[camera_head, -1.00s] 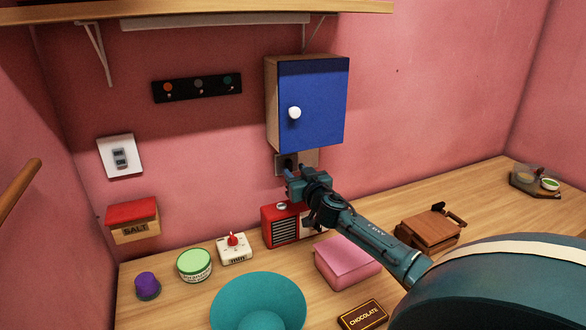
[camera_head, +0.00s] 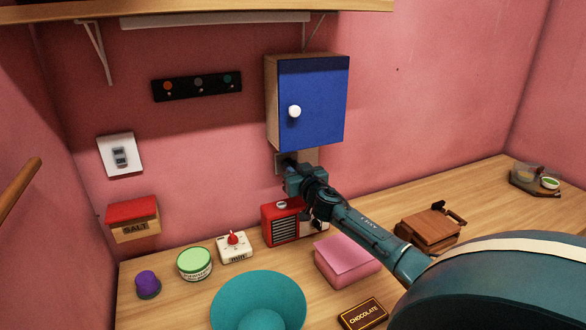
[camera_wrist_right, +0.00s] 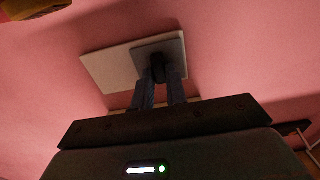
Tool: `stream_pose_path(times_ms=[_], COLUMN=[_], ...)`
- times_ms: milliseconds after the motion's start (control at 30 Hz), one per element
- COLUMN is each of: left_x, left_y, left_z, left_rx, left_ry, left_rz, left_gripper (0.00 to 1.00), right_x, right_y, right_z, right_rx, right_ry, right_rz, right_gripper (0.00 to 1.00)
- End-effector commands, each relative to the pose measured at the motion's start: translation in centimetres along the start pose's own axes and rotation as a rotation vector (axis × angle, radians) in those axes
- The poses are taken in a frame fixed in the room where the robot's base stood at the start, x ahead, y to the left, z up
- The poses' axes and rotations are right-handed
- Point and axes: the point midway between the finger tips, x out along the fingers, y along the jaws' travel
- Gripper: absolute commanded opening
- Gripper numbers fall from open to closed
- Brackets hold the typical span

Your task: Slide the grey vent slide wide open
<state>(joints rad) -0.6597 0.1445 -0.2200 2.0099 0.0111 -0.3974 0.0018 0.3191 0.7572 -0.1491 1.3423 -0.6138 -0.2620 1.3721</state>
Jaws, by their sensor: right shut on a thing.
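The grey vent slide (camera_head: 279,163) is a small dark grey square with a dark knob, on the wall below the blue cabinet. Its paler backing plate (camera_head: 309,157) shows to its right. My right gripper (camera_head: 291,164) is at the slide and covers much of it. In the right wrist view, the slide (camera_wrist_right: 177,50) overlaps one end of the pale plate (camera_wrist_right: 105,68). There my right gripper's fingers (camera_wrist_right: 159,82) are shut on the slide's dark knob. My left gripper is not in view.
The blue cabinet (camera_head: 312,105) hangs just above the gripper. A red radio (camera_head: 282,224) stands below it on the counter, partly behind my right arm. A pink box (camera_head: 347,262) and a brown item (camera_head: 428,227) lie near the arm. The wall left of the slide is clear.

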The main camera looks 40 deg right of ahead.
Motion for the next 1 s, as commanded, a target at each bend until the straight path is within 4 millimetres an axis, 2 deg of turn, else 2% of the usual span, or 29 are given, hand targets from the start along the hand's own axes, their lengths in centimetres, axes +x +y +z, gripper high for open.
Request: stream_pose_path(times_ms=[400, 467, 733, 833, 1000], left_x=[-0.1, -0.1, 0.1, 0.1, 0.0], left_y=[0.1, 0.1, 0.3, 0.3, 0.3], left_z=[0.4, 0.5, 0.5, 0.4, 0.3], left_rx=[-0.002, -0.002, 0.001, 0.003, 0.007], left_ry=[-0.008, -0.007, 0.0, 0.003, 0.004], left_rz=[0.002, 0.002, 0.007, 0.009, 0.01], left_gripper=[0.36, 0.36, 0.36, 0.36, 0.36], right_x=[0.0, 0.0, 0.0, 0.0, 0.0], right_y=[0.2, 0.9, 6.2, 7.0, 7.2], right_z=[0.1, 0.1, 0.1, 0.1, 0.0], right_rx=[0.0, 0.0, -0.001, 0.0, -0.002], right_ry=[-0.001, -0.002, -0.003, -0.001, -0.001], right_rz=[0.001, 0.002, 0.003, 0.001, 0.003], right_gripper=[0.0, 0.0, 0.0, 0.0, 0.0])
